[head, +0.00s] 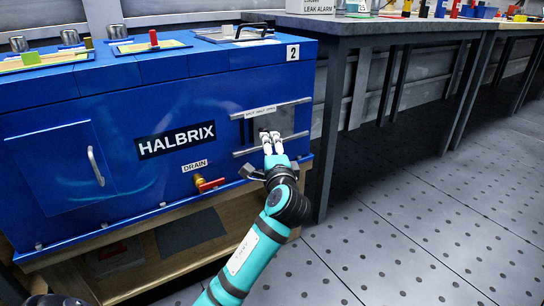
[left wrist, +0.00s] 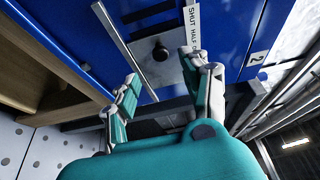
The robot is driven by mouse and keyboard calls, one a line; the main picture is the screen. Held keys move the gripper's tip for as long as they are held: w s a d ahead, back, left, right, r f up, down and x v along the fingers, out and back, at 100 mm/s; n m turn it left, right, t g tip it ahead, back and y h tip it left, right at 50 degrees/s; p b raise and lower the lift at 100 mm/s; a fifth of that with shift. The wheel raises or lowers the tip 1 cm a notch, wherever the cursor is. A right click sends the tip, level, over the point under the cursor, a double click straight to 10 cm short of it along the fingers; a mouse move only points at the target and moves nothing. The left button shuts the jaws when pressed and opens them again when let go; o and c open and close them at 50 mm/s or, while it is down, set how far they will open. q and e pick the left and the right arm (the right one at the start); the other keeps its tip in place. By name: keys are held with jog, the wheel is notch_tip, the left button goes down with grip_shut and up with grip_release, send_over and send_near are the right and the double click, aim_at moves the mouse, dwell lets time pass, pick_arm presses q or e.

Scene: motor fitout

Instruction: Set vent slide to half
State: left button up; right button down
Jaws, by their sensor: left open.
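The vent slide is a grey plate (head: 262,125) between two metal rails on the blue HALBRIX housing's front, at the right. Its dark knob (left wrist: 160,52) shows in the left wrist view. A label strip (left wrist: 193,22) reads "SHUT", "HALF" and a cut-off third word; it is small in the head view (head: 260,110). My left gripper (head: 270,136) is in front of the slide. In the left wrist view my open left gripper (left wrist: 160,69) has its fingers apart, with the knob between and beyond the tips, held by neither. The slide's exact setting cannot be told. My right gripper is not seen.
A red-handled drain valve (head: 208,184) sticks out left of my gripper. A hinged panel with a handle (head: 96,166) is at far left. The housing stands on a wooden bench (head: 180,264). A grey table (head: 385,26) stands at right; the floor in front is clear.

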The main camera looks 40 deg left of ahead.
pick_arm(q)
jog(key=v, duration=0.4)
jog(key=shift+s, duration=0.1)
jog(key=shift+d, duration=0.1)
dwell(0.3)
